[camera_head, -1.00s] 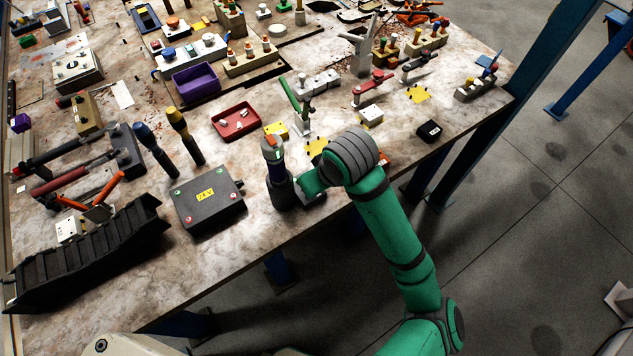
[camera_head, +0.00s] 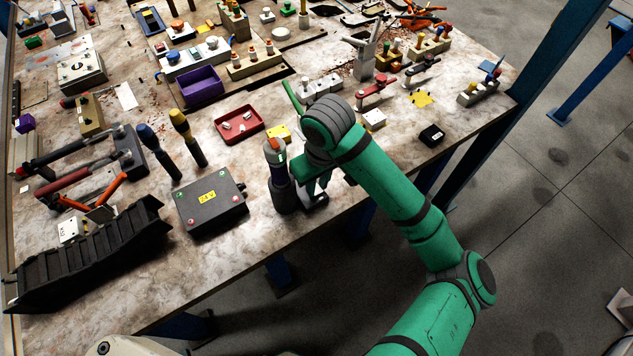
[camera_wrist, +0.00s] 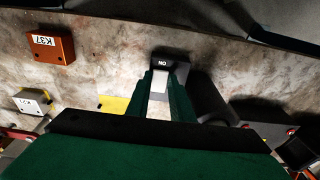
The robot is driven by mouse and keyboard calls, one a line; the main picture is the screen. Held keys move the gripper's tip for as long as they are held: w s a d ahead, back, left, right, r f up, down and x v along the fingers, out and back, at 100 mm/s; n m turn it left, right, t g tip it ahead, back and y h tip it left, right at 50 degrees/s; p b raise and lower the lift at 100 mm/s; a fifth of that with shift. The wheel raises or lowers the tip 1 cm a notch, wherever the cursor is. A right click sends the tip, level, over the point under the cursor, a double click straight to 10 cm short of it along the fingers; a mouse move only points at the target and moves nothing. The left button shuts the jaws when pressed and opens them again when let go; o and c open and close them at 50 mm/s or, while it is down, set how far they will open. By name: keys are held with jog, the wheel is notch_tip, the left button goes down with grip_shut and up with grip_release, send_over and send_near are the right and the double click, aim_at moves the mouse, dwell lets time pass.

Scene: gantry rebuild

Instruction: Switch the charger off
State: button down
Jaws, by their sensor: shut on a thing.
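The charger is a dark base with a small foot (camera_head: 316,203) near the table's front edge. In the wrist view, the charger's black face (camera_wrist: 171,64) carries the word ON, upside down. A pale switch (camera_wrist: 159,82) shows just below that word, between my two fingers. My gripper (camera_head: 313,192) reaches down over the foot; in the wrist view its fingers (camera_wrist: 160,92) are closed on the switch. My wrist partly hides the charger in the head view.
A black 24 V box (camera_head: 211,207) stands left of the charger. An orange K37 box (camera_wrist: 51,45) shows in the wrist view. Open floor lies beyond the front edge.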

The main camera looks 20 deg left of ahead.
jog(key=shift+w+d, duration=0.1)
jog(key=c, duration=1.6)
grip_release()
jog(key=shift+o, duration=0.2)
jog(key=shift+r, duration=0.1)
notch_tip(320, 180, up, 11)
jog(key=s+d, duration=0.1)
jog(key=shift+f, duration=0.2)
jog(key=shift+a, duration=0.1)
